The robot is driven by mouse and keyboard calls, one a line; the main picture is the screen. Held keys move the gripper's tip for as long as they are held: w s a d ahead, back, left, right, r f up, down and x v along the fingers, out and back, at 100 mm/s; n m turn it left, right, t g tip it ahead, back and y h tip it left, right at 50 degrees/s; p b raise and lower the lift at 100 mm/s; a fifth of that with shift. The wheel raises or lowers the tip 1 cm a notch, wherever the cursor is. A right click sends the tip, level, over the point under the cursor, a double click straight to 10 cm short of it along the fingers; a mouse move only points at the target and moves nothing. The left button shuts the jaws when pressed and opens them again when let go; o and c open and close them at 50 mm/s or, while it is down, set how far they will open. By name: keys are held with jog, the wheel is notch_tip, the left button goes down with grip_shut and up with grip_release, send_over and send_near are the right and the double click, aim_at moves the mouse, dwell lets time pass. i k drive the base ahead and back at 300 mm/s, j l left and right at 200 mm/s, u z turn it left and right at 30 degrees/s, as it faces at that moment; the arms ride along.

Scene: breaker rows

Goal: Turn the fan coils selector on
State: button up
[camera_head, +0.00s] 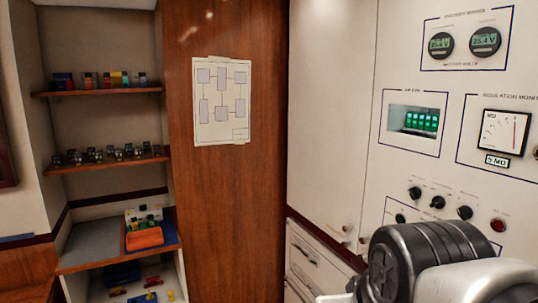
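A white panel (400,165) stands on the right. It carries a row of black rotary knobs: a left one (415,193), a middle one (437,202) and a right one (465,212). Their labels are too small to read, so I cannot tell which one is the fan coils selector or how it is set. My arm, with a dark ribbed joint and a pale link, fills the lower right corner and hides the panel below the knobs. My gripper does not show.
Above are a lit green breaker window (412,119), a dial meter (503,132) and two digital gauges. White drawers (308,252) are below. Shelves (95,93) with small parts stand at the left.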

aim_at(415, 193)
jog(key=l+z, duration=0.15)
jog(key=z, duration=0.2)
jog(key=k+l+z, duration=0.1)
jog(key=z, duration=0.3)
jog(key=i+j+z, duration=0.15)
jog(key=j, duration=0.15)
jog(key=j+z, duration=0.15)
jog(key=i+j, duration=0.05)
jog(key=j, duration=0.05)
